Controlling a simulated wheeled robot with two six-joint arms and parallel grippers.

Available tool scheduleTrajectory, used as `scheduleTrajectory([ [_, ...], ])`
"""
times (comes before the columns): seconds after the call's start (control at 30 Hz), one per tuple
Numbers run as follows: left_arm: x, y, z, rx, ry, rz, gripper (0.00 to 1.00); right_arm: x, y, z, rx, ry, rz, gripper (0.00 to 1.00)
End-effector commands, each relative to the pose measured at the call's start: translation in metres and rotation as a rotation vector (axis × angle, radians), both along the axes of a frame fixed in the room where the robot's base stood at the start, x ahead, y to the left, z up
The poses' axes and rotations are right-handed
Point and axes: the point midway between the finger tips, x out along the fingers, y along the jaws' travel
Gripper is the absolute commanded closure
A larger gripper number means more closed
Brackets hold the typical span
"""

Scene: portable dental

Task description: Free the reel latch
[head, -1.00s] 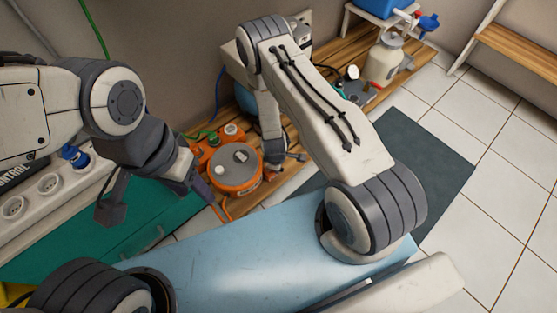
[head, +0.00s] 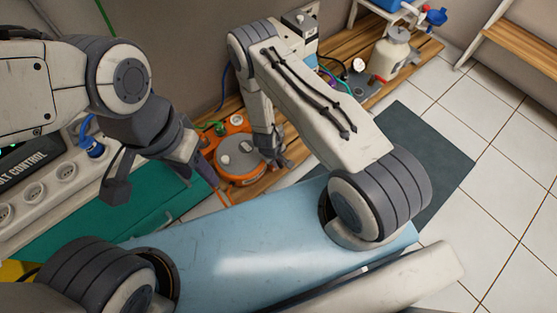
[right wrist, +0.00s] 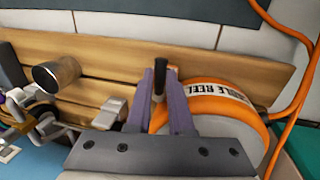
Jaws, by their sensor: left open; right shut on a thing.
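The orange cable reel (head: 243,167) with a grey round top sits on the wooden bench. Its labelled orange drum (right wrist: 225,97) fills the right of the right wrist view. My right gripper (head: 273,158) is at the reel's right side, its fingers partly hidden. In the right wrist view its purple fingers (right wrist: 161,95) are shut on a dark-tipped upright lever (right wrist: 159,80), seemingly the reel latch, beside the drum. My left gripper (head: 207,172) is open and empty, left of the reel and apart from it.
The wooden bench (head: 325,128) runs along the wall, with a pale bottle (head: 388,55) further along. A green surface (head: 95,222) and a white socket panel (head: 50,185) lie at left. A blue surface (head: 240,245) is in front. Tiled floor (head: 480,125) is free at right.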

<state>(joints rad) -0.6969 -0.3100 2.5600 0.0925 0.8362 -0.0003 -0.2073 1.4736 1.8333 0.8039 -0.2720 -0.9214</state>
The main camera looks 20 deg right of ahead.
Motion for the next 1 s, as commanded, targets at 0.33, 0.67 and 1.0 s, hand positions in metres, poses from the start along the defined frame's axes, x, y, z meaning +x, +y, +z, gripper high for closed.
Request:
scheduleTrajectory([
  [0.33, 0.000, 0.000, 0.000, 0.000, 0.000, 0.000, 0.50, 0.000, 0.001, 0.000, 0.000, -0.001, -0.011, 1.00],
  [0.67, 0.000, 0.000, 0.000, 0.000, 0.000, 0.000, 0.50, 0.000, 0.001, 0.000, 0.001, -0.002, -0.009, 0.51],
  [1.0, 0.000, 0.000, 0.013, 0.000, 0.000, 0.000, 0.50, 0.000, 0.004, 0.023, 0.001, -0.002, -0.008, 0.51],
])
